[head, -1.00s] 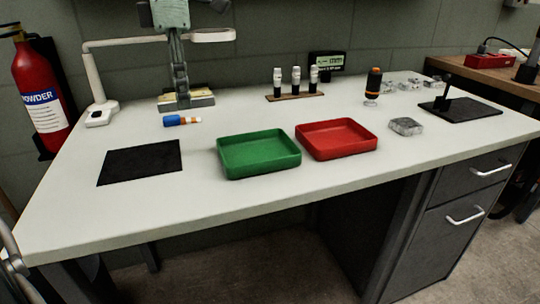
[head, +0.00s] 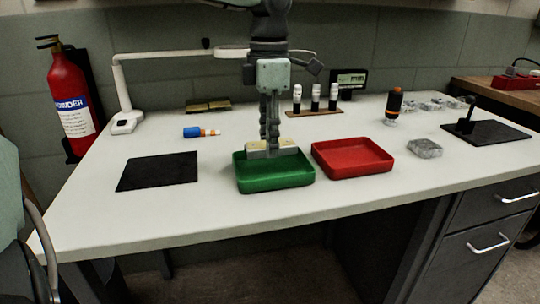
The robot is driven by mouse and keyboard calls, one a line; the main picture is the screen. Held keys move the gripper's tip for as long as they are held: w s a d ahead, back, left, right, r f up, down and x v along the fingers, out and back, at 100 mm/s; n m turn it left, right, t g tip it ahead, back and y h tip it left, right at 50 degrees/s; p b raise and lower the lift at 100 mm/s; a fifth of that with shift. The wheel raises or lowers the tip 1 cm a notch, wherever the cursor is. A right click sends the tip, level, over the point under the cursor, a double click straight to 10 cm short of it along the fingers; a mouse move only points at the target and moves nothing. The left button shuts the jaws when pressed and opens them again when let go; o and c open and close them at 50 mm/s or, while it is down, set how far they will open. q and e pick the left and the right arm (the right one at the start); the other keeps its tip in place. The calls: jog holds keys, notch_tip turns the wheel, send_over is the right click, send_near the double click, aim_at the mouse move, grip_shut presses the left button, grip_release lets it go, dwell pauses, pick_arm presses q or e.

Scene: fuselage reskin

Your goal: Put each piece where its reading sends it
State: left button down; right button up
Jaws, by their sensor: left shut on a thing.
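My left gripper (head: 270,138) reaches down over the green tray (head: 275,184) and is shut on a pale cream piece (head: 258,152). The piece is at the tray's back part; I cannot tell whether it touches the tray floor. A red tray (head: 352,172) sits to the right of the green one and looks empty. A flat yellowish piece (head: 208,105) lies at the back left of the bench. A small dark display (head: 350,79) stands at the back; its reading is too small to tell. My right gripper is not in view.
A black mat (head: 158,172) lies at left, with a blue and orange tube (head: 200,132) behind it. Several dark vials (head: 315,97) stand in a rack at the back. An orange-topped tool (head: 394,103), a clear block (head: 425,148) and a black stand (head: 484,130) are at right.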

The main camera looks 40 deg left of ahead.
aim_at(270, 171)
pick_arm(q)
notch_tip(270, 171, down, 4)
jog(key=shift+d+f, duration=0.1)
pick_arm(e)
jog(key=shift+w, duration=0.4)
pick_arm(q)
jog(key=shift+f, duration=0.1)
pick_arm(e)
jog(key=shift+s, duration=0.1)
pick_arm(q)
jog(key=c, duration=1.1)
grip_release()
jog(key=shift+c, duration=0.2)
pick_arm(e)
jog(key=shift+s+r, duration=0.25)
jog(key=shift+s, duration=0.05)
